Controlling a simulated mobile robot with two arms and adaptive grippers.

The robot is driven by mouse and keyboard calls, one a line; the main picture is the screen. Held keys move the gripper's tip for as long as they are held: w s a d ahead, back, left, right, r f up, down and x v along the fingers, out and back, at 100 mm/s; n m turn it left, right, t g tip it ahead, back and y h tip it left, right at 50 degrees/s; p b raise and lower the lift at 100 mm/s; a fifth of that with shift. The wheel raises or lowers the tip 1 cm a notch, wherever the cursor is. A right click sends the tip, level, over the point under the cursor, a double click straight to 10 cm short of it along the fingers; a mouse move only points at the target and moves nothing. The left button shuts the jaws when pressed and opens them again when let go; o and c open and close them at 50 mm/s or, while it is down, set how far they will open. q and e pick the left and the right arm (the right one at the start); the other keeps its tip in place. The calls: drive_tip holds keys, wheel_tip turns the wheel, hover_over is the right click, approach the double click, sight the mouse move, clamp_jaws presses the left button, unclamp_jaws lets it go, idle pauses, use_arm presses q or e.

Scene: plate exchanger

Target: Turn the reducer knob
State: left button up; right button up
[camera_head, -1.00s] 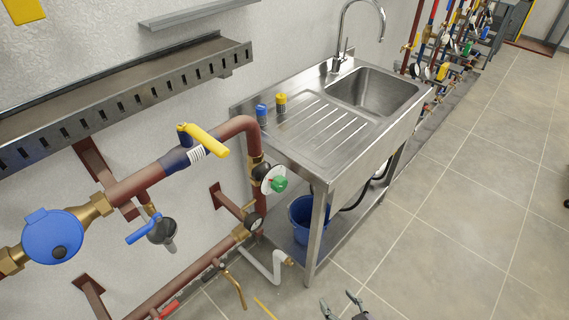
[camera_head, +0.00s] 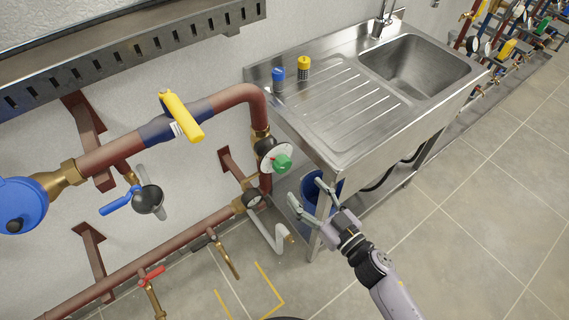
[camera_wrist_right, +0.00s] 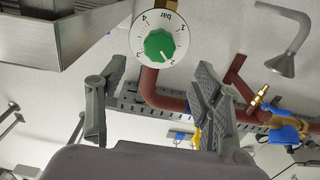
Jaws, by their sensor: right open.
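The reducer knob (camera_head: 283,162) is green, on a white round dial fixed to the vertical brown-red pipe left of the sink stand. In the right wrist view the green knob (camera_wrist_right: 159,46) sits on a white dial with numbers and the word "bar", above and between the fingers. My right gripper (camera_head: 309,196) is open and empty, below and to the right of the knob, apart from it, near the sink's front leg. Its two spread fingers also show in the right wrist view (camera_wrist_right: 150,105). My left gripper is not in view.
The steel sink (camera_head: 345,115) and its leg stand close to the right gripper. A blue bucket (camera_head: 311,190) is behind the gripper. The tiled floor at right is clear.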

sight(285, 168)
drive_tip(key=x, duration=0.9)
drive_tip(key=shift+w, duration=0.2)
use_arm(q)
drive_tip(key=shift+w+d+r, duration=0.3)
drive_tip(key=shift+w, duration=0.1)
use_arm(e)
drive_tip(key=shift+w+a, duration=0.25)
drive_tip(key=shift+a, duration=0.05)
drive_tip(key=c, duration=1.2)
drive_tip(key=shift+o, duration=0.2)
